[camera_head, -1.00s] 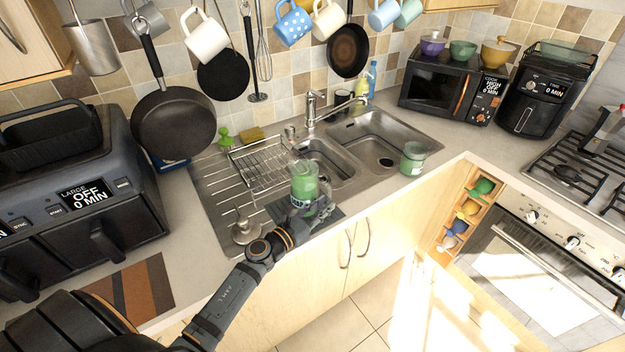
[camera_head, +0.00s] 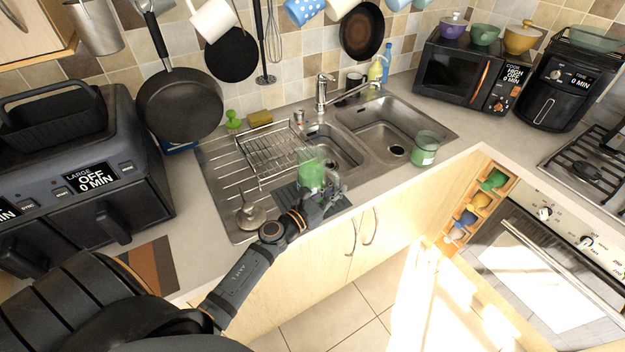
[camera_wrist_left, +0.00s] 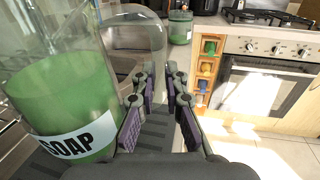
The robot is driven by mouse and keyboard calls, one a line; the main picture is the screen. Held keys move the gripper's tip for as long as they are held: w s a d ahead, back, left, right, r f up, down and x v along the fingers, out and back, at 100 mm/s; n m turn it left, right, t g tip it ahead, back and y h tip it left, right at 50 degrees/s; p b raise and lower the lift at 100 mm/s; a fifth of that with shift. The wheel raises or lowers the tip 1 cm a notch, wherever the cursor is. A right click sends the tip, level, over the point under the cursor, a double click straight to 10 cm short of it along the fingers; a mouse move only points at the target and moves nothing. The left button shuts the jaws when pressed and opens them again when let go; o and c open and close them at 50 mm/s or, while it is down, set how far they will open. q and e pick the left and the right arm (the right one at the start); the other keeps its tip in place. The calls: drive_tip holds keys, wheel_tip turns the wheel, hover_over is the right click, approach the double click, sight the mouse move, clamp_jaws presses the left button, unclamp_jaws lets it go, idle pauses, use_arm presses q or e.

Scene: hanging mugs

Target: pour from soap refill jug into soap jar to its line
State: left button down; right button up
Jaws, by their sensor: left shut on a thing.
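The soap refill jug (camera_head: 312,165) is clear with green soap inside and stands upright at the sink's front edge. In the left wrist view the jug (camera_wrist_left: 65,95) shows a white SOAP label and a clear loop handle. My left gripper (camera_head: 325,196) is shut on this handle, with its fingers (camera_wrist_left: 158,105) on either side of it. I cannot tell whether the jug touches the dark mat (camera_head: 340,205) below. The soap jar (camera_head: 425,148), small and clear with green contents, stands on the counter right of the sink; it also shows in the left wrist view (camera_wrist_left: 180,28). My right gripper is out of view.
The double sink (camera_head: 385,130) and tap (camera_head: 322,92) are behind. Pans and mugs hang above. A microwave (camera_head: 465,75) stands at the back right. Counter around the jar is clear.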

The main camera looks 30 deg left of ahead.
sight(337, 177)
use_arm(q)
drive_tip(key=shift+r+p, duration=2.45)
drive_tip(key=shift+r, duration=0.15)
drive_tip(key=shift+f, duration=0.1)
